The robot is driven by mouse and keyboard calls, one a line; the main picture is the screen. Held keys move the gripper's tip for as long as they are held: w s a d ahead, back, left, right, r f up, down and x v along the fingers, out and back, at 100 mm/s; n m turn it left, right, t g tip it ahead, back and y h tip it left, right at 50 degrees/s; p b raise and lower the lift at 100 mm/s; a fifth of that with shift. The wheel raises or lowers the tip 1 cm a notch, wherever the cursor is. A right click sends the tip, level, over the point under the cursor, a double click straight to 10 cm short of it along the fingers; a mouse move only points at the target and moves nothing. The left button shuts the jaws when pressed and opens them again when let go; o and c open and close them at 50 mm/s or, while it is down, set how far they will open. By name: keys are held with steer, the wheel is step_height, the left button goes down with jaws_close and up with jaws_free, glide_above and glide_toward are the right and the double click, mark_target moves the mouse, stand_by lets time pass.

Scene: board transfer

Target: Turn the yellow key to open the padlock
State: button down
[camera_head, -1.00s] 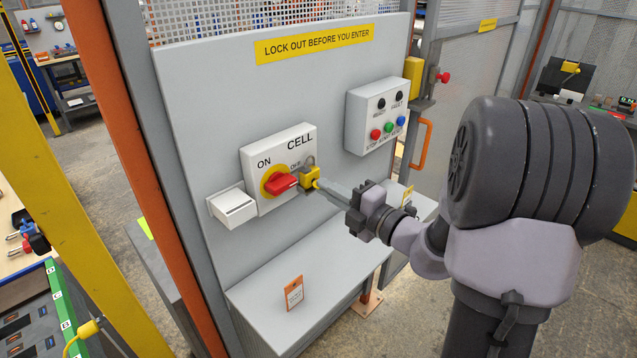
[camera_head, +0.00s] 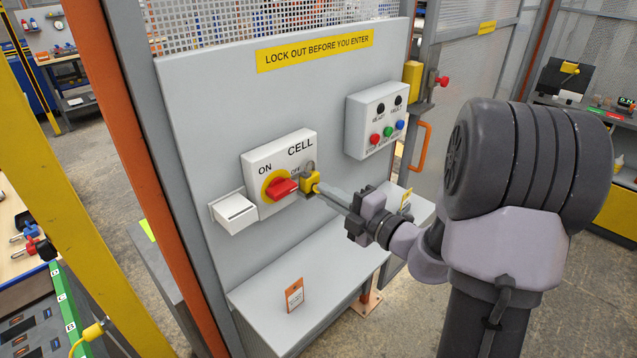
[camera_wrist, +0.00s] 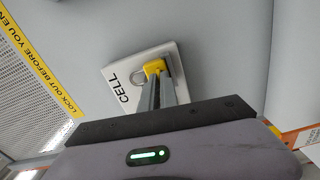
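The yellow padlock (camera_head: 310,182) hangs by its grey shackle at the right side of the red rotary switch handle (camera_head: 284,188) on the CELL box. It also shows in the wrist view (camera_wrist: 155,67), just beyond my fingertips. My gripper (camera_head: 319,189) reaches in from the right, its long grey fingers pointing at the padlock. In the wrist view the fingers (camera_wrist: 161,80) lie close together, with their tips at the padlock's near face. They appear shut on the yellow key, which is almost wholly hidden between the tips and the padlock. The shackle looks seated in the padlock body.
A white holder (camera_head: 233,211) sits on the panel left of the switch box. A grey shelf (camera_head: 335,262) below carries an orange-edged tag (camera_head: 294,294). A button box (camera_head: 376,118) is up and right. The space before the panel is clear.

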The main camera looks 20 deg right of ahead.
steer(key=shift+r+m+p, duration=0.1)
steer(key=shift+m+p, duration=1)
steer(key=shift+p, duration=0.75)
steer(key=shift+m+p, duration=0.7)
steer(key=shift+p, duration=0.45)
steer(key=shift+m+p, duration=1.2)
steer(key=shift+p, duration=0.65)
steer(key=shift+m+p, duration=1.3)
steer(key=shift+p, duration=0.7)
steer(key=shift+m+p, duration=0.8)
steer(key=shift+p, duration=0.25)
steer(key=shift+m+p, duration=0.3)
steer(key=shift+p, duration=0.2)
steer(key=shift+m+p, duration=1.1)
steer(key=shift+p, duration=0.35)
